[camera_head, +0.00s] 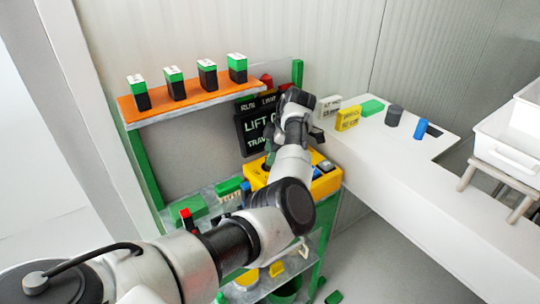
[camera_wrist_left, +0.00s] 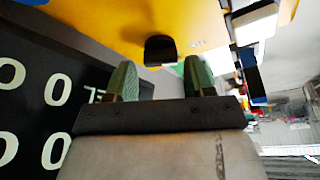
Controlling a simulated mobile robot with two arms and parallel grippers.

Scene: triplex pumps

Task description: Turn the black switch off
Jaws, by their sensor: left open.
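In the left wrist view the black switch (camera_wrist_left: 160,49) stands on a yellow panel (camera_wrist_left: 95,22). My left gripper (camera_wrist_left: 160,79) is open, its two green-padded fingertips apart. The switch shows just beyond the tips, roughly in line with the gap between them. No contact shows, and I cannot tell whether the switch is on or off. In the head view the yellow box (camera_head: 328,187) sits on the green-framed rack, and my left arm reaches over it. My wrist and arm hide much of the box, and I cannot make out the black switch there. My right gripper is not in view.
A black display (camera_head: 257,141) with white text stands behind the box, close beside my left gripper. An orange shelf (camera_head: 190,109) holds several green-black blocks. A white counter (camera_head: 395,155) with small blocks lies to the right. White bins (camera_head: 505,150) stand at far right.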

